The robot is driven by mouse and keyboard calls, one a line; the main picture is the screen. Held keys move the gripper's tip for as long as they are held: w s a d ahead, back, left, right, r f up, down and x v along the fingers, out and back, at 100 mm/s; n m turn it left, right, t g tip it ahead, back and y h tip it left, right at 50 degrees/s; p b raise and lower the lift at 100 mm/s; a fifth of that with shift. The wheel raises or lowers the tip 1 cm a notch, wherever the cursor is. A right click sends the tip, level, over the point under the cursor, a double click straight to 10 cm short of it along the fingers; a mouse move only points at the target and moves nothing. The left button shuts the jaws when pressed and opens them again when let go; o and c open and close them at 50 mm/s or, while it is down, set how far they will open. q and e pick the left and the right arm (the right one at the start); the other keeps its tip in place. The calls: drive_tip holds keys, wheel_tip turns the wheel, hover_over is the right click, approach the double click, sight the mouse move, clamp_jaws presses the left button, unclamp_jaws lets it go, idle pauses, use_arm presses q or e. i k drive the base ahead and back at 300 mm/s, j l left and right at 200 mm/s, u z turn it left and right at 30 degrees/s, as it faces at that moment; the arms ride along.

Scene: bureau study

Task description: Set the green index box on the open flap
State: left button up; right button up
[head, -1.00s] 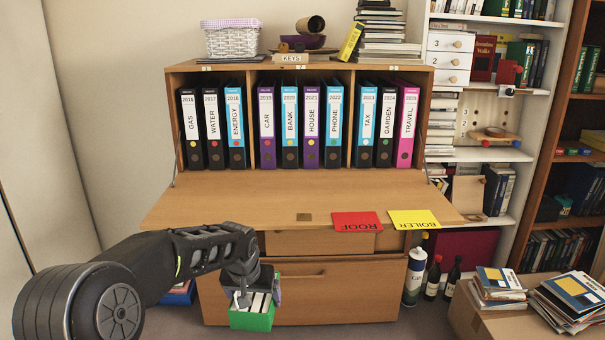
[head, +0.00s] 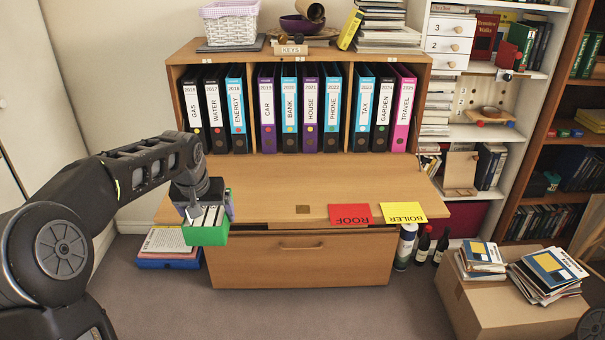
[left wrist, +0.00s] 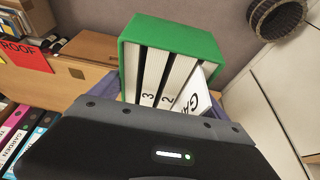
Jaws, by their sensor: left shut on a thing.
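The green index box (head: 206,236) hangs from my left gripper (head: 193,212), which is shut on it. White cards or dividers stand in the box. In the head view it is at the left front corner of the open flap (head: 270,190), in front of the flap's edge; I cannot tell if they touch. In the left wrist view the green index box (left wrist: 187,45) shows its dividers with figures, and the gripper body covers its near part. My right gripper is not in view.
A red ROOF folder (head: 350,215) and a yellow BOILER folder (head: 403,212) lie at the flap's right front. The flap's left and middle are bare. Several ring binders (head: 290,110) stand behind it. A cardboard box (head: 500,300) with books stands at right.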

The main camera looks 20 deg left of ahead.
sight(259, 190)
drive_tip(key=i, duration=0.95)
